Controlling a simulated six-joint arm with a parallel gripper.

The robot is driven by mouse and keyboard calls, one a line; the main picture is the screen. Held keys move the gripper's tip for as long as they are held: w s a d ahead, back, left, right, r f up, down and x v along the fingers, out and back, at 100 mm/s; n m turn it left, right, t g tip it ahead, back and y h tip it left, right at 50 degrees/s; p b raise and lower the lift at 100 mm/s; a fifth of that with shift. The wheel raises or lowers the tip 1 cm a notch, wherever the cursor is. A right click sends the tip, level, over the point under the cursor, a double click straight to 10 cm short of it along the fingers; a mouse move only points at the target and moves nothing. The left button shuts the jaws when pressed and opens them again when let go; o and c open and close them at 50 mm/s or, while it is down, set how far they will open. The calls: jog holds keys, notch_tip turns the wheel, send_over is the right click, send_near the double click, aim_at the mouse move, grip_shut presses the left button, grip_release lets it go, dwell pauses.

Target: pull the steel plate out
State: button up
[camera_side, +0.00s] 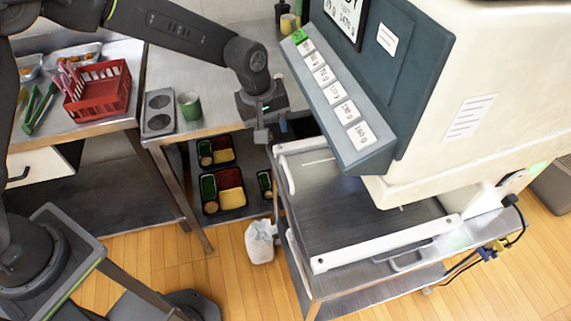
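The steel plate (350,222) is a broad grey sheet lying flat on the machine's bench between two white rails. Its far right part is hidden under the machine's body. A white handle (288,176) is at its left edge, near the upper rail. My gripper (263,135) points down just above and left of the plate's upper left corner, and looks apart from the handle. Its fingers are small and dark, so I cannot tell whether they are open or shut. I see nothing held in it.
The machine's sloped button panel (335,95) overhangs close to the right of my gripper. A red basket (98,90) and a green cup (190,105) stand on tables at left. Bento trays (222,180) sit on a lower shelf. A white bag (260,242) is beside the bench.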

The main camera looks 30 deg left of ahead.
aim_at(287, 169)
jog(key=x, duration=1.5)
jog(key=shift+d+r, duration=0.1)
jog(key=shift+d, duration=0.05)
grip_shut()
